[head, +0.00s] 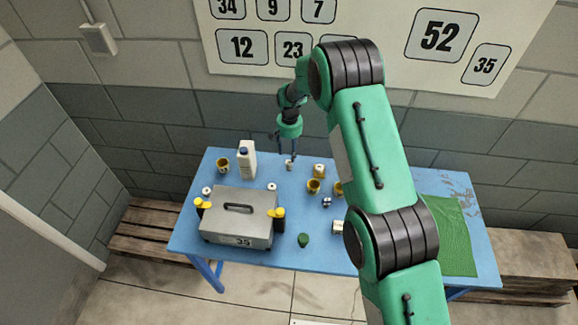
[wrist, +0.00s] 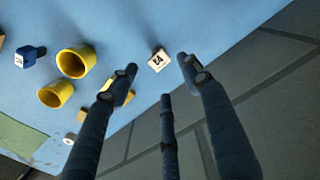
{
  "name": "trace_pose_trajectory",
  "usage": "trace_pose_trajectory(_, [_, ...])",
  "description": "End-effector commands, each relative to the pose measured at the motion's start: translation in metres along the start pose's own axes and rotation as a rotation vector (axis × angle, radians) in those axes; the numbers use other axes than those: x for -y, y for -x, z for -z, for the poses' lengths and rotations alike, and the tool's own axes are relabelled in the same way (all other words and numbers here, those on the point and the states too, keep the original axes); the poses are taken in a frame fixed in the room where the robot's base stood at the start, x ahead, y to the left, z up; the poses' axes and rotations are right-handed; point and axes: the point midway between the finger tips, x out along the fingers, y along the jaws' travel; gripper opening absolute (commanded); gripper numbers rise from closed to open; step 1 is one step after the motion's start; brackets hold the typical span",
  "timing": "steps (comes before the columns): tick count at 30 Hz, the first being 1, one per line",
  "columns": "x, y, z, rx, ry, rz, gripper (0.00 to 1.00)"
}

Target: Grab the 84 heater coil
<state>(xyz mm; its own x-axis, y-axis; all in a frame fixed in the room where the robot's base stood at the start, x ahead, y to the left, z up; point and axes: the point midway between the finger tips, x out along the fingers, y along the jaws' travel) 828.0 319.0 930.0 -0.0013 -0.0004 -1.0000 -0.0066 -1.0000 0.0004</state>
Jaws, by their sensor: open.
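A small pale block-like piece (wrist: 157,60) with a dark two-digit tag lies on the blue table in the wrist view. The tag looks like 84, but the first digit is blurred. A small pale piece (head: 289,165) stands below my gripper in the head view, likely the same one; its tag cannot be read there. My gripper (head: 285,150) is above the far part of the table, fingers pointing down. In the wrist view my gripper (wrist: 157,80) has its fingers spread and empty, with the tagged piece beyond and between the tips, apart from them.
Yellow cups (wrist: 76,62) and a blue tagged piece (wrist: 30,57) lie left of the fingers. On the table (head: 215,178) are a white bottle (head: 247,160), a grey box marked 35 (head: 225,208) and a green mat (head: 450,235). The wall is close behind.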

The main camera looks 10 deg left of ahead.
Motion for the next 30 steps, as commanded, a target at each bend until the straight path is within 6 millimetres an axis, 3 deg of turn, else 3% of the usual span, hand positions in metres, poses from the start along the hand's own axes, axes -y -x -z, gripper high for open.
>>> trace_pose_trajectory(7, [0.0,-0.024,0.0,0.0,0.0,0.0,0.48])
trace_pose_trajectory(23, [0.0,-0.03,0.0,0.0,0.0,0.0,0.48])
trace_pose_trajectory(30, [0.001,-0.046,0.001,0.0,0.0,0.0,0.48])
